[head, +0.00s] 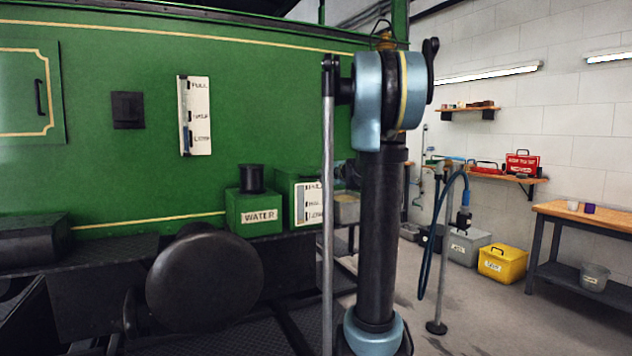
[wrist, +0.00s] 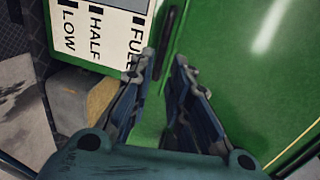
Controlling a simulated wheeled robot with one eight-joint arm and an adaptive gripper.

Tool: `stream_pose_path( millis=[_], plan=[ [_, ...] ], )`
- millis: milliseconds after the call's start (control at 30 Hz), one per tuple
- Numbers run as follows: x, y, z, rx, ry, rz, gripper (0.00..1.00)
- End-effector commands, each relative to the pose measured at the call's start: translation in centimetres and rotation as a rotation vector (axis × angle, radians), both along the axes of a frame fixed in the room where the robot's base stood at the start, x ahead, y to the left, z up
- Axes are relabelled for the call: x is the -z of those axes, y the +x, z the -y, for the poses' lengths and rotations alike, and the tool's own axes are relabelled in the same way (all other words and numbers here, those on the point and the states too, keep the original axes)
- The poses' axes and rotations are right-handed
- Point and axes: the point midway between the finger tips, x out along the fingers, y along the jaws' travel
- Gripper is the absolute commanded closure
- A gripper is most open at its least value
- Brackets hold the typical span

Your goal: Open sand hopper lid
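A green box with a white FULL/HALF/LOW gauge stands beside the tram in the head view; I take it as the sand hopper (head: 283,187), though no name on it is readable. In the wrist view its gauge (wrist: 100,32) is at upper left, next to a green surface (wrist: 235,65). A thin dark handle (wrist: 173,30) runs along that surface. My gripper (wrist: 162,62) is open, its fingertips either side of the handle's lower end. I cannot tell whether they touch it. No open gap under a lid shows. In the head view my arm hides the gripper and part of the box.
A green WATER box (head: 258,213) with a dark neck stands left of the hopper. A grey bin (head: 347,210) stands just right of it and partly behind my arm. A round black buffer (head: 205,280) juts out in front. A standpipe (head: 437,328) with a blue hose stands right.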

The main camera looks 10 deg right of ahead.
Motion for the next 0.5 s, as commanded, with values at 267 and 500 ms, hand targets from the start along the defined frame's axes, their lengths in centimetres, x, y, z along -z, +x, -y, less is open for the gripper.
stream_pose_path(
  millis=[267, 500],
  plan=[
    [0.8, 3.7, -1.2, -0.001, 0.000, 0.000, 0.83],
    [1.4, 6.1, -2.0, 0.000, 0.000, 0.000, 0.83]
  ],
)
